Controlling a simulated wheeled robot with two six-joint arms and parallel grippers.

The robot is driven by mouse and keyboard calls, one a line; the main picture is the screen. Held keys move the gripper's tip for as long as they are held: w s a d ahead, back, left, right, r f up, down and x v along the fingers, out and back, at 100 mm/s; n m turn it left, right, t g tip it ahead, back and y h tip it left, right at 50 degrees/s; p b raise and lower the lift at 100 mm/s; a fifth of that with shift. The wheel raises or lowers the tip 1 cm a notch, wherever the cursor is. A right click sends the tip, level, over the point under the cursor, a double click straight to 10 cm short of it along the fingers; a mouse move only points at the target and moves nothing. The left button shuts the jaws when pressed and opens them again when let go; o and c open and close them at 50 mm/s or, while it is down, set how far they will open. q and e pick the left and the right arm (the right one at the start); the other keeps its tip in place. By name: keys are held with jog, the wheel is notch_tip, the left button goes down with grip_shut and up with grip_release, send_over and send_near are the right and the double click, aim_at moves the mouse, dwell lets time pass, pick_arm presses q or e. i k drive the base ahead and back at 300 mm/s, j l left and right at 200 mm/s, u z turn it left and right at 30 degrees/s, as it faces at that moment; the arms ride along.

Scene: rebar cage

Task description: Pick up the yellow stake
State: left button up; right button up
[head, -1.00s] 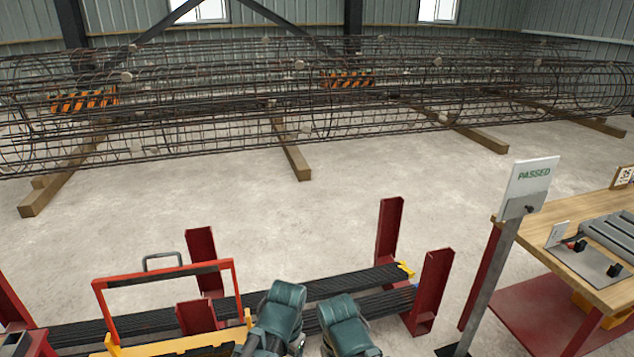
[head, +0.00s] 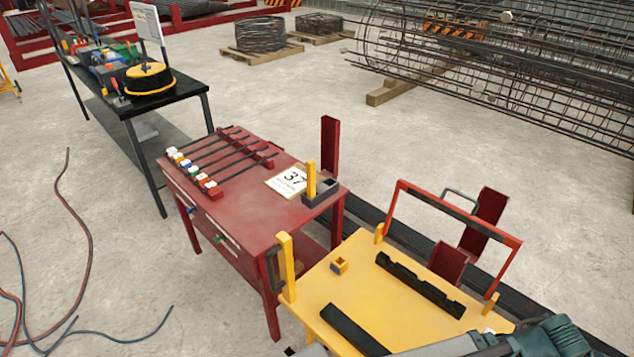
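A yellow stake (head: 311,180) stands upright in a dark grey holder block (head: 322,192) at the right end of a red table (head: 235,215). A second yellow upright post (head: 286,266) stands at the near left corner of the yellow-topped cart (head: 375,300). Part of one of my arms, grey and teal, crosses the bottom right edge of the head view, over the cart's near side. No gripper fingers can be made out, and nothing is seen touching the stake.
A sheet marked 37 (head: 288,181) and a rack of dark bars (head: 225,158) lie on the red table. The cart has a raised red frame (head: 455,213). A black bench (head: 135,100) stands behind left. Hoses (head: 45,260) lie on the floor at left.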

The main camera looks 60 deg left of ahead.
aim_at(310, 164)
jog(key=u, duration=0.5)
jog(key=j+u, duration=0.15)
jog(key=u, duration=0.35)
jog(key=j+u, duration=0.1)
jog(key=u, duration=0.85)
jog(key=k+l, duration=0.15)
jog(key=k, duration=0.25)
jog(key=z, duration=0.7)
jog(key=i+j+z, duration=0.1)
jog(key=j+z, duration=0.3)
jog(key=i+j+z, duration=0.1)
jog(key=j+z, duration=0.65)
jog(key=k+j+z, duration=0.1)
jog(key=j+z, duration=0.15)
jog(key=j, duration=1.25)
